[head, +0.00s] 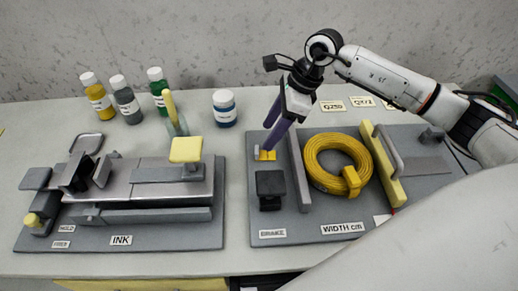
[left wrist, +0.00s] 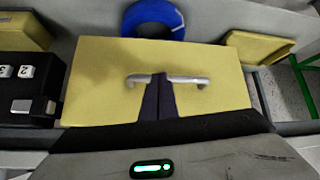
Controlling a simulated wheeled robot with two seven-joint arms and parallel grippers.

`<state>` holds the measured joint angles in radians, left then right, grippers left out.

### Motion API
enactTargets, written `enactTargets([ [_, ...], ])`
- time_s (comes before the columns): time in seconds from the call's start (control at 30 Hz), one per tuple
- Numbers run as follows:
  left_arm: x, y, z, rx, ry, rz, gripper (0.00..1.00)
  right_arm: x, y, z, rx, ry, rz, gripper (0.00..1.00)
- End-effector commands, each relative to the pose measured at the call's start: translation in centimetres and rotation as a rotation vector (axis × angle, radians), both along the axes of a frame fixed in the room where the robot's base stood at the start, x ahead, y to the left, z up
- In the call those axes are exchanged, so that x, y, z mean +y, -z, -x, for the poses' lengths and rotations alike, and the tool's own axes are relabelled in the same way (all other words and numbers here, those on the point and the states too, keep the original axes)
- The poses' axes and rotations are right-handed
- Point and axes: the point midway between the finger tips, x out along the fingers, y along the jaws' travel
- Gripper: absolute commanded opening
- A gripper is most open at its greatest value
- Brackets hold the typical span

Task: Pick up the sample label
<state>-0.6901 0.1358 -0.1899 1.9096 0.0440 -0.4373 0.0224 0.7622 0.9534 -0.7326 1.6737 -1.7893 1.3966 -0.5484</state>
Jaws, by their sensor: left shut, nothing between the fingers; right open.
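Small printed cards lie on the table behind the right board: one (head: 332,106) reads roughly "QZ50", another (head: 362,101) is next to it. I cannot tell which piece is the sample label. A small yellow piece (head: 267,155) lies on the right board near its back left corner. My right gripper (head: 268,137) has purple fingers, points down, and is open just above the yellow piece; contact is unclear. My left gripper (left wrist: 158,100) is out of the head view; in the left wrist view its dark fingers are shut and empty, in front of a metal handle (left wrist: 185,79).
The right board carries a yellow cable coil (head: 317,160), a grey upright plate (head: 298,172) and a dark block (head: 270,187). An ink fixture (head: 150,215) stands left, with bottles behind. In the left wrist view are a yellow panel (left wrist: 95,85) and a blue cable coil (left wrist: 153,10).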

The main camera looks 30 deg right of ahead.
Motion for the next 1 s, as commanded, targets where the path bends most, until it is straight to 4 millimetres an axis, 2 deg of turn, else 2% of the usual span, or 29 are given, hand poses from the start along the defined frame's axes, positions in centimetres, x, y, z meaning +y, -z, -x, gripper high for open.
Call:
enactTargets([
  [0.27,0.0,-0.4,0.3,0.006,0.0,0.0,0.0,0.8,2.4,-0.3,0.003,0.001,0.0,0.5],
  [0.5,0.0,-1.1,0.1,0.002,0.001,0.0,0.0,1.9,5.8,-0.7,0.003,0.001,-0.002,0.5],
  [0.77,-0.1,-1.4,-0.6,-0.012,0.001,0.0,0.0,2.0,6.4,-0.9,0.0,0.0,0.0,0.5],
  [0.87,-0.1,-1.4,-0.6,-0.012,0.001,0.0,0.0,2.0,6.4,-0.9,0.0,0.0,0.0,0.36],
  [1.0,-0.1,-1.4,-0.6,-0.012,0.001,0.001,0.0,2.0,6.4,-0.9,0.0,0.0,0.0,0.13],
])
